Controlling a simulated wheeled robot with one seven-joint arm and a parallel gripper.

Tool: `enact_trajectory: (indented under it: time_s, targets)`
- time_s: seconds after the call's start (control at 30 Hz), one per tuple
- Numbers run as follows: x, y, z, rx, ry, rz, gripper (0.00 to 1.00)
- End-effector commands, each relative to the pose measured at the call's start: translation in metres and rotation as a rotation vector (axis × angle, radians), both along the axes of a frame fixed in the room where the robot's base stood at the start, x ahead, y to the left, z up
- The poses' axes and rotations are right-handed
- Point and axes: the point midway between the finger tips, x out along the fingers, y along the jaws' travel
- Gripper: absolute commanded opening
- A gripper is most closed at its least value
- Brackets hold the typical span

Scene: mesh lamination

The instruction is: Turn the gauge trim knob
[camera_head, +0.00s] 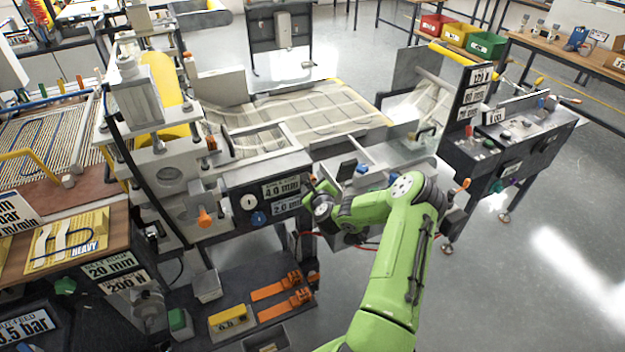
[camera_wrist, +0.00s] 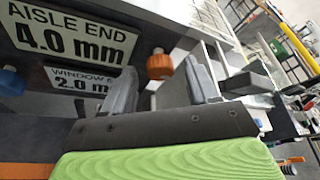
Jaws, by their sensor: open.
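My gripper (camera_wrist: 160,72) is open in the wrist view, its two grey fingers apart. An orange knob (camera_wrist: 159,64) shows in the gap between the fingertips; I cannot tell whether either finger touches it. A blue knob (camera_head: 258,218) sits below a round white gauge (camera_head: 248,202) on the dark panel, and it also shows at the left edge of the wrist view (camera_wrist: 12,80). No readable label says which knob is the gauge trim knob. In the head view my green arm reaches to the panel's right end and hides most of my gripper there.
The panel carries an "AISLE END 4.0 mm" plate (camera_wrist: 70,35) and a "2.0 mm" plate (camera_wrist: 82,82), partly covered by my left finger. Another orange knob (camera_head: 205,217) sticks out left of the panel. A mesh-covered bed (camera_head: 320,110) lies behind. Open floor is at right.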

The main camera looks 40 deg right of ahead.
Motion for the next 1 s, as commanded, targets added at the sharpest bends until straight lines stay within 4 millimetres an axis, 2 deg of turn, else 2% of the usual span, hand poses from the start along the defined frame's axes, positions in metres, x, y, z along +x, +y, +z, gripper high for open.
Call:
enact_trajectory:
  time_s: [0.13,0.4,0.77,1.0]
  targets:
    - [0.0115,-0.0065,-0.0046,-0.001,-0.001,0.000,0.59]
    - [0.0130,-0.0072,-0.0055,-0.001,0.000,0.000,0.57]
    - [0.0128,-0.0071,-0.0052,-0.001,0.000,0.001,0.03]
    - [0.0131,-0.0064,-0.0058,-0.022,0.007,0.002,0.03]
